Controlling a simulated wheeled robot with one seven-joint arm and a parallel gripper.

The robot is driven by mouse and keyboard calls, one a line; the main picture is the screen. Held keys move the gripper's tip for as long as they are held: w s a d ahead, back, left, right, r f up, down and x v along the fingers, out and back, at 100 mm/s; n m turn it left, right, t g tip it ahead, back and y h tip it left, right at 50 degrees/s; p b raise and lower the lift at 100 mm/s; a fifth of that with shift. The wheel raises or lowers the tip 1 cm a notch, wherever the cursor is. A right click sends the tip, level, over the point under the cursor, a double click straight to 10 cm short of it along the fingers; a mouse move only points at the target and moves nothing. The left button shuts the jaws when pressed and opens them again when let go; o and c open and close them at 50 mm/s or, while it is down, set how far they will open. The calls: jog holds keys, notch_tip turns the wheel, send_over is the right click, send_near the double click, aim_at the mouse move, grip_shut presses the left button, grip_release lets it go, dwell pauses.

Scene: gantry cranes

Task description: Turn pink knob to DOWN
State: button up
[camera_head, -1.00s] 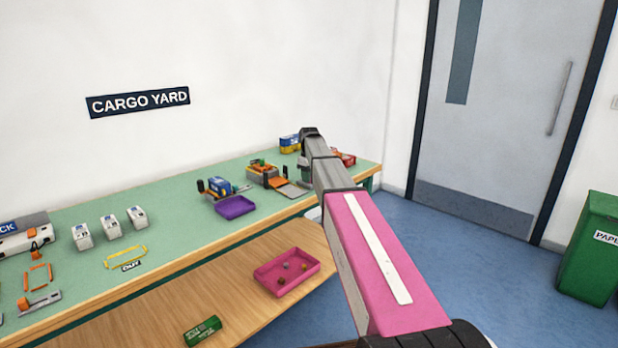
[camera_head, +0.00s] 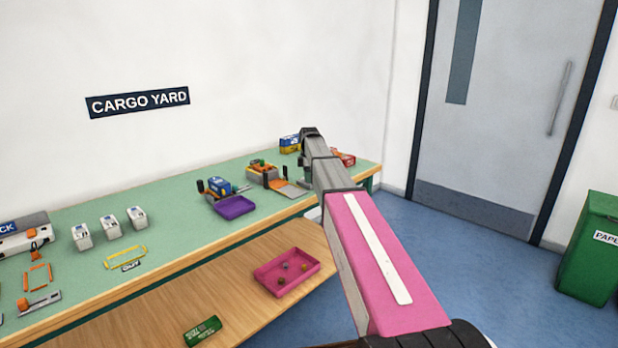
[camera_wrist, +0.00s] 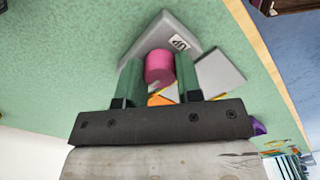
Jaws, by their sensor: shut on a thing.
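The pink knob (camera_wrist: 159,68) shows in the wrist view as a short round cylinder on a grey wedge-shaped panel (camera_wrist: 155,35). A small white label reading "UP" (camera_wrist: 179,43) sits on the panel beside the knob. My gripper (camera_wrist: 159,64) has its two green fingers on either side of the knob and is shut on it. An orange part (camera_wrist: 160,99) shows partly between the fingers, below the knob. In the head view my arm reaches to the far right end of the green table, and the knob is hidden there.
The green table (camera_head: 170,195) runs along the wall. A purple tray (camera_head: 234,207), a blue and yellow box (camera_head: 291,143) and a red box (camera_head: 344,158) are near my arm. A pink tray (camera_head: 262,285) lies on the lower wooden shelf. Blue floor (camera_head: 440,235) is open at right.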

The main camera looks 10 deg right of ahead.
jog(key=shift+n, duration=0.4)
jog(key=o, duration=0.9)
jog(key=shift+o, duration=0.2)
jog(key=shift+r, duration=0.1)
notch_tip(320, 180, up, 11)
jog(key=shift+s+f, duration=0.1)
jog(key=shift+f, duration=0.1)
